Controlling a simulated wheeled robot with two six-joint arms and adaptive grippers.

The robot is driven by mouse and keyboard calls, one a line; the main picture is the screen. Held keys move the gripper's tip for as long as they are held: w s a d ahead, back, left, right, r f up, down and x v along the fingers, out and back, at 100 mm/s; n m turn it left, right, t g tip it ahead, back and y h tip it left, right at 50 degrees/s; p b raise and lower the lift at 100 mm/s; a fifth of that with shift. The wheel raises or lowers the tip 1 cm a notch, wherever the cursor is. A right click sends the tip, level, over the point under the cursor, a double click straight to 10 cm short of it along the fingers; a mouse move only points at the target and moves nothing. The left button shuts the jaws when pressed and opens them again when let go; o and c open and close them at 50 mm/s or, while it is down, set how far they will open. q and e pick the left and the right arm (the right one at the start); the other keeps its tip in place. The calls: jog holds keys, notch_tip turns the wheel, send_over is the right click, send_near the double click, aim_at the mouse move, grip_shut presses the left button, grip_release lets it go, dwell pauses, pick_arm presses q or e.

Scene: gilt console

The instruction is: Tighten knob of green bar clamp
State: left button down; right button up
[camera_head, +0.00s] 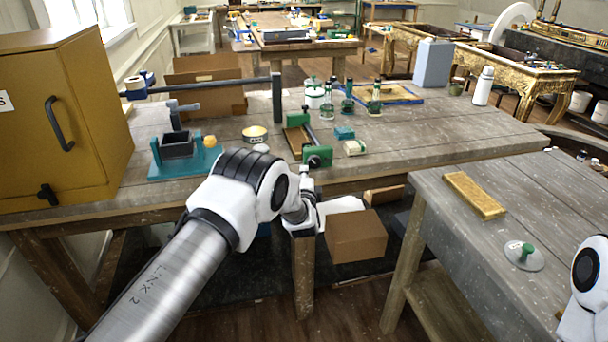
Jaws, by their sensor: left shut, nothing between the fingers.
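A green bar clamp (305,128) lies on the wooden workbench near its front edge, with tan wood along its left side. Its round dark knob (314,161) with a green front faces the bench edge. My left arm reaches in from the left, and my left gripper (304,178) is just below and left of the knob in the picture. It looks small, partly hidden by my own wrist, and is shut and empty. I cannot tell whether it touches the knob. Part of my right arm shows at the right edge, but its gripper is out of view.
A teal vise-like fixture (165,170) stands left of the clamp, with a round tin (255,134) between. A cardboard box (356,236) sits below the bench edge. A side table (470,240) holds a gold bar (474,195).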

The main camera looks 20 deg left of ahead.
pick_arm(q)
jog(key=shift+w+d+r, duration=0.1)
jog(key=shift+d+r, duration=0.15)
jog(key=shift+r, duration=0.15)
dwell(0.5)
